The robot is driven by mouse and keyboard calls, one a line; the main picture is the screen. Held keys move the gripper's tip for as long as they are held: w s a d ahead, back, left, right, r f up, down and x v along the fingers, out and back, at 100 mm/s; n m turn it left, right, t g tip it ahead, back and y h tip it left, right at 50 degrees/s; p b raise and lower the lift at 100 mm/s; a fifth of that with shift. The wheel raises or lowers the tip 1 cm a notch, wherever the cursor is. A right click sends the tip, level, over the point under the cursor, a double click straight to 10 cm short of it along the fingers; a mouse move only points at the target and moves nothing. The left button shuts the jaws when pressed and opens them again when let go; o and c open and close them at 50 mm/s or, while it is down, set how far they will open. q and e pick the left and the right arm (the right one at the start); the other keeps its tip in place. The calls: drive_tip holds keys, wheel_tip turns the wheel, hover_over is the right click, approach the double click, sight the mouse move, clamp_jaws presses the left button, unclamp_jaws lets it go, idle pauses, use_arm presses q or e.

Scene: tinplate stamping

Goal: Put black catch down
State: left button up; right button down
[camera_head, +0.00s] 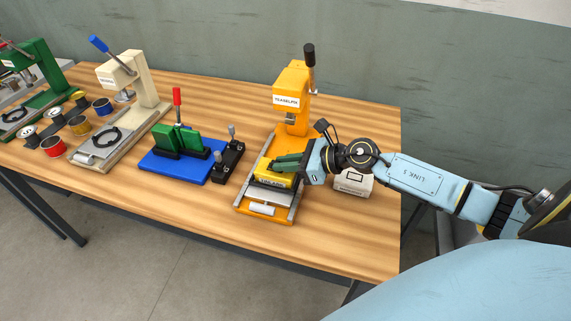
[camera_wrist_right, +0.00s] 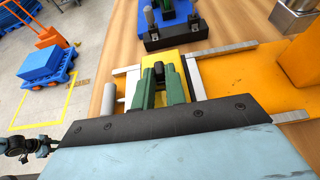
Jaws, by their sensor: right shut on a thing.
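My right gripper (camera_head: 279,162), with green fingers, is over the bed of the orange press (camera_head: 289,87). In the wrist view the fingers (camera_wrist_right: 160,85) are shut on a small black piece, which I take to be the black catch (camera_wrist_right: 158,70). Below and beyond the fingers is a yellow block (camera_wrist_right: 167,57), which also shows on the press bed in the head view (camera_head: 272,180). The fingers hide most of the catch, and I cannot tell whether it touches the yellow block. My left gripper is in neither view.
A blue fixture (camera_head: 172,167) with green blocks and a black block (camera_head: 229,160) with two posts stand left of the orange press. A cream press (camera_head: 145,80) and several tins are farther left. A pale labelled box (camera_head: 354,183) stands right of the gripper. The wooden table (camera_head: 330,245) is clear in front.

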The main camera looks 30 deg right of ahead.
drive_tip(key=shift+f, duration=0.25)
drive_tip(key=c, duration=1.4)
unclamp_jaws()
drive_tip(key=shift+r, duration=0.1)
drive_tip(key=shift+c, duration=0.2)
drive_tip(key=shift+r, duration=0.1)
drive_tip(key=shift+d+r, duration=0.1)
drive_tip(key=shift+r, duration=0.05)
drive_tip(key=v, duration=1.1)
drive_tip(key=shift+s+d+r+b, duration=0.2)
drive_tip(key=shift+s+b, duration=0.1)
